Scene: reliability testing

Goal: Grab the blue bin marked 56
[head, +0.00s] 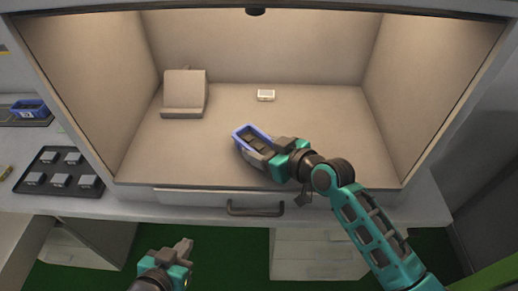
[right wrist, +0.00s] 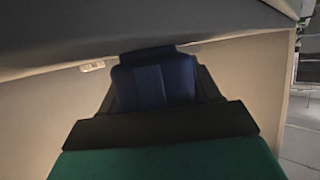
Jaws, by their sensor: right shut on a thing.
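A blue bin (head: 252,136) with dark contents is in my right gripper (head: 270,155), inside the lit cabinet. It is at or just above the cabinet floor; I cannot tell whether it touches. In the right wrist view the blue bin (right wrist: 155,80) sits between my right gripper's dark fingers (right wrist: 155,110). No number can be read on it. A second blue bin (head: 30,108) stands at the far left, outside the cabinet, with a label too small to read. My left gripper (head: 184,246) is low in front of the counter, with no object seen in it; its finger gap is unclear.
A beige stand (head: 184,93) is at the cabinet's back left. A small white box (head: 265,95) lies near the back. A black tray (head: 90,193) with several small grey blocks is at the left. A drawer handle (head: 256,209) sticks out below the cabinet floor. The cabinet's right floor is clear.

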